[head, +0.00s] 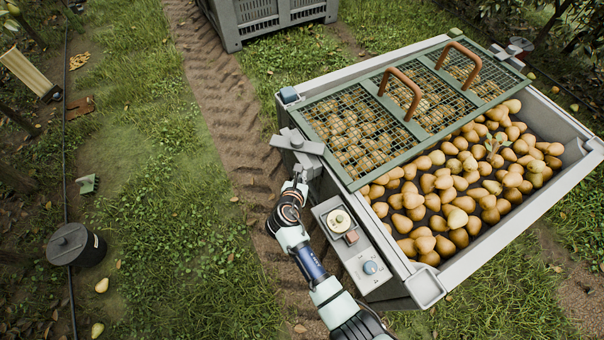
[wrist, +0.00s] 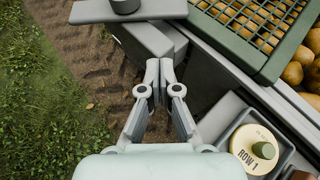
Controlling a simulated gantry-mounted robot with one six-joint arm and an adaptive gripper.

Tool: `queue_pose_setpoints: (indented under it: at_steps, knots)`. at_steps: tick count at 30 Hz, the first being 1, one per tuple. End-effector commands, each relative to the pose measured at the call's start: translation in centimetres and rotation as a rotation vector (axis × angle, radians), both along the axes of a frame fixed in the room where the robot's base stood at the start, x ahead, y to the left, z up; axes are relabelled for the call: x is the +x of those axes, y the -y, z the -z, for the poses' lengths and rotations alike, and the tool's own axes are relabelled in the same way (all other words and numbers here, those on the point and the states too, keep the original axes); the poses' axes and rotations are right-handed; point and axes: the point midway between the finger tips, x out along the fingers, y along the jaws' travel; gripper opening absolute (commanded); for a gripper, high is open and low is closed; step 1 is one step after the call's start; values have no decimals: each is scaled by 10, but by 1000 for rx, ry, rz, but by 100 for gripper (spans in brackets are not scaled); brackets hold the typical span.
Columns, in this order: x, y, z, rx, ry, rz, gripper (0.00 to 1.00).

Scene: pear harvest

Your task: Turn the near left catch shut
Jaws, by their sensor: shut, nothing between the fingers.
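The near left catch (head: 283,140) is a flat grey bar with a round knob, mounted at the left side of the pear bin (head: 440,282). In the wrist view the catch (wrist: 158,10) lies crosswise at the top, above a grey plate (wrist: 150,38). Its right end appears just beside the edge of the green mesh lid (head: 345,183); I cannot tell if it overlaps. My gripper (head: 299,176) is just on the near side of the catch. In the wrist view my gripper (wrist: 160,68) is shut and empty, its tips close to the plate.
The lid has two brown handles (head: 403,95) and covers part of the pears (head: 455,205). Another catch (head: 521,44) sits at the far corner.

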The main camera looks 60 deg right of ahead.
Motion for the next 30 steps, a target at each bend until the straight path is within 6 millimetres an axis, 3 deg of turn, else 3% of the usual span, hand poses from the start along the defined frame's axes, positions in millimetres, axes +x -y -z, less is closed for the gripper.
queue_pose_setpoints:
  at_steps: [1,9,15,21,30]
  knots:
    - [2,10,13,0,0,4,0]
    - [15,60,43,0,1,2,0]
    - [23,90,42,1,3,1,0]
    - [26,100,39,1,1,0,0]
    - [25,100,38,2,1,0,0]
